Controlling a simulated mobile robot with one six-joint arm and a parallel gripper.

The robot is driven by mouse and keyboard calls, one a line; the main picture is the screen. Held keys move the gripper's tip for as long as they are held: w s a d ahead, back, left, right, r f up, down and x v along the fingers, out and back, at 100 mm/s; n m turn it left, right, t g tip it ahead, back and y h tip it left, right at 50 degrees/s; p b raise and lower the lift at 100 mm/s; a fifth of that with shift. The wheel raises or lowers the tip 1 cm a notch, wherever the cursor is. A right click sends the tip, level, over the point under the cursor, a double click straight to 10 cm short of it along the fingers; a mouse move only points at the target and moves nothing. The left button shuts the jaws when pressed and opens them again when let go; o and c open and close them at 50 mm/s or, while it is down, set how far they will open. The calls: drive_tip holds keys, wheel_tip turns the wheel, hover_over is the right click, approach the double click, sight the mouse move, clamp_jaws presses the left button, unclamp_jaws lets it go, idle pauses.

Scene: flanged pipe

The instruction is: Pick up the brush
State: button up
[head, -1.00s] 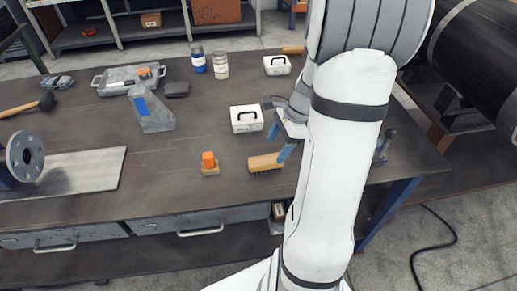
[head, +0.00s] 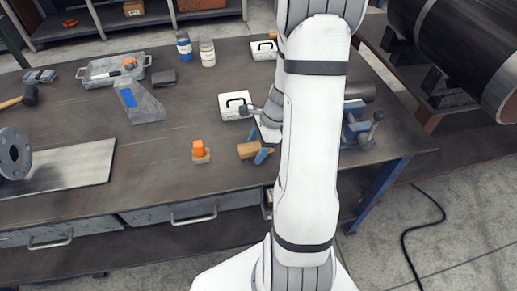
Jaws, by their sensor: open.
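The brush (head: 247,150), a wooden block, lies on the workbench right of the small orange-topped block. Its right part is hidden by my gripper and arm. My gripper (head: 264,154) is open, with a blue fingertip low at the right end of the brush. The other finger is mostly hidden, and I cannot tell whether either touches the brush.
A blue vise (head: 362,132) is right of my arm.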

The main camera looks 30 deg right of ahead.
sight(256, 146)
drive_tip(key=shift+f, duration=0.25)
idle(0.5)
drive_tip(key=c, duration=1.1)
wheel_tip(256, 146, up, 11)
drive_tip(key=shift+f, duration=0.2)
